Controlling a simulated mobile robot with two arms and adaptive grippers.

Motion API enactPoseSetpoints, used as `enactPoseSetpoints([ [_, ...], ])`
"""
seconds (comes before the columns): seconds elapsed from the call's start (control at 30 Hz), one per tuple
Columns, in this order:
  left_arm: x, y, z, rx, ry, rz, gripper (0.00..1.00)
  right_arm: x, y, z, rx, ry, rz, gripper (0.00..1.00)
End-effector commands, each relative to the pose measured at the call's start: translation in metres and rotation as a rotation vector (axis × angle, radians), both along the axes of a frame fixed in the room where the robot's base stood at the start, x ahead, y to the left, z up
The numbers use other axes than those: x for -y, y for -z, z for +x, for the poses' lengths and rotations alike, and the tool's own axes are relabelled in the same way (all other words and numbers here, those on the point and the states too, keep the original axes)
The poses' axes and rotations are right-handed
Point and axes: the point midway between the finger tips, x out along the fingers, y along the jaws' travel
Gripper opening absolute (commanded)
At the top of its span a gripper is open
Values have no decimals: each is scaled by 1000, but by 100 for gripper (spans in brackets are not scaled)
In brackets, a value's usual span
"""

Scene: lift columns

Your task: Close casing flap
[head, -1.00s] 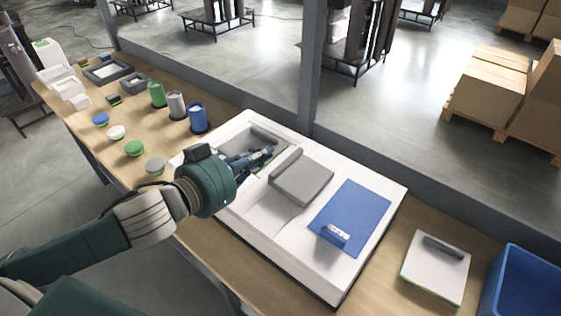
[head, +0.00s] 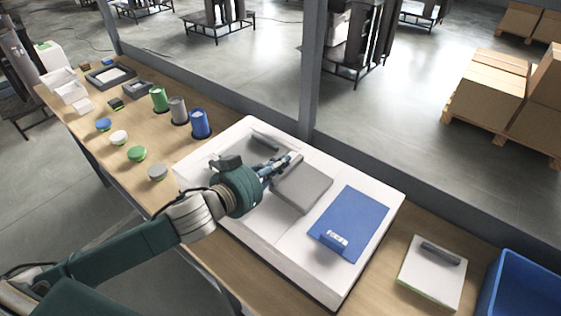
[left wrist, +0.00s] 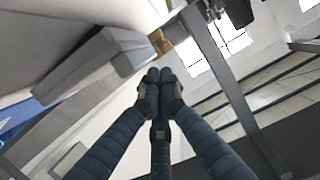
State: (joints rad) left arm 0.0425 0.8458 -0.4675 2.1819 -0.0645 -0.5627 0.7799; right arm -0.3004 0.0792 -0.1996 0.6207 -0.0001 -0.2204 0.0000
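The white casing (head: 290,259) lies on the table with a grey flap (head: 303,188) in its middle. The flap looks nearly flat in the head view; whether it is fully down I cannot tell. My left gripper (head: 293,159) is at the flap's upper left edge and covers part of it. In the left wrist view its fingertips (left wrist: 160,76) are together with nothing visible between them. A grey block-like part (left wrist: 105,60), seemingly the flap's raised edge, lies just beyond and left of the fingertips; contact is unclear. My right gripper is not in view.
A blue panel (head: 353,222) with a handle lies on the casing's right part. A white plate (head: 430,276) and a blue bin (head: 525,284) are further right. Green, grey and blue cups (head: 200,124) and several round pieces stand left of the casing. A post (head: 311,70) rises behind.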

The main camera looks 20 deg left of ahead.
Motion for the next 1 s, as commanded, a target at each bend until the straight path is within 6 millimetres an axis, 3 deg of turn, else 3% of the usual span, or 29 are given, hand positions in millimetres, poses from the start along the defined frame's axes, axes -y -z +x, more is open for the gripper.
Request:
enactPoseSetpoints([
  [0.2,0,1,0,-2,0,-4,0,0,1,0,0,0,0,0],
  [0.4,-6,21,2,-34,-1,-89,0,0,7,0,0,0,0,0],
  [0.7,-7,22,2,-41,-2,-94,0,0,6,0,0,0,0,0],
  [0.87,-8,14,4,-41,-3,-94,0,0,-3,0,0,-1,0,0],
  [1.0,-10,-6,8,-36,-3,-95,0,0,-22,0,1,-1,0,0],
])
